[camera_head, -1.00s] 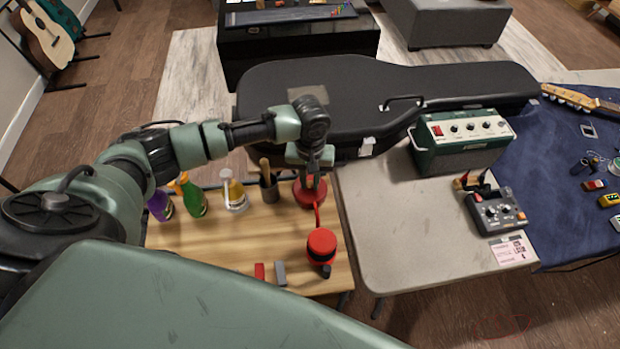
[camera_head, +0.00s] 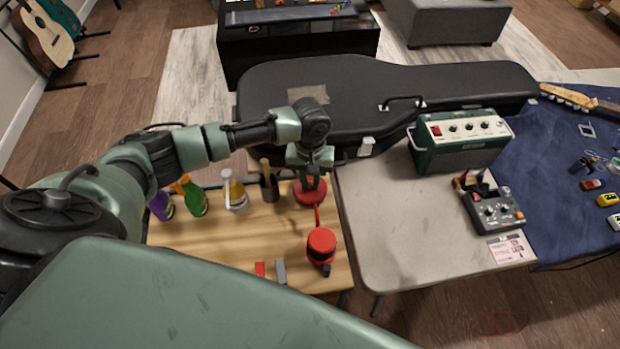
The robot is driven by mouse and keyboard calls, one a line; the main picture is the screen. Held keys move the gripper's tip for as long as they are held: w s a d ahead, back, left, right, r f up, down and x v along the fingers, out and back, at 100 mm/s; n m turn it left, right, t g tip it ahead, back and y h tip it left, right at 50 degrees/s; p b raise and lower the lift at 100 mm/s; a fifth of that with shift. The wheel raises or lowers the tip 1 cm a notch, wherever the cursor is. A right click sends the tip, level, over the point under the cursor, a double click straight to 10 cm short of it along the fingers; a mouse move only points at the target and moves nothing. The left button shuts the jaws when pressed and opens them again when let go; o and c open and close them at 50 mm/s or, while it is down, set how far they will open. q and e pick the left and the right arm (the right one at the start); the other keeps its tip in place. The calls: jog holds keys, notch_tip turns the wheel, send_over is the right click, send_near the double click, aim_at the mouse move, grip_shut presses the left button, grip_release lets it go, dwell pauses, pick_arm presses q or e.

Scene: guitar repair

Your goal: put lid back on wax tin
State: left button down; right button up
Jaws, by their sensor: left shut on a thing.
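My left gripper (camera_head: 312,176) is over the far right part of the wooden table, pointing down. It is shut on a small red thing, partly hidden by the fingers; I cannot tell if this is the lid. Under and around the fingertips is a round red piece (camera_head: 303,198), possibly the wax tin or part of a tool. A narrow red strip runs from it toward a red round object with a black band (camera_head: 321,241) nearer the front. No wax tin or lid can be told for certain. My right gripper is not in view.
A black guitar case (camera_head: 350,85) lies behind. A grey table (camera_head: 390,235) with a green amplifier (camera_head: 462,146) is right.

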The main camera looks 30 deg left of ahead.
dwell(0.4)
pick_arm(q)
jog(key=shift+p, duration=0.55)
dwell(0.5)
jog(key=c, duration=1.2)
grip_release()
jog(key=shift+c, duration=0.2)
jog(key=o, duration=0.5)
jog(key=shift+r, duration=0.1)
jog(key=shift+r+p, duration=3.4)
jog(key=shift+p, duration=0.9)
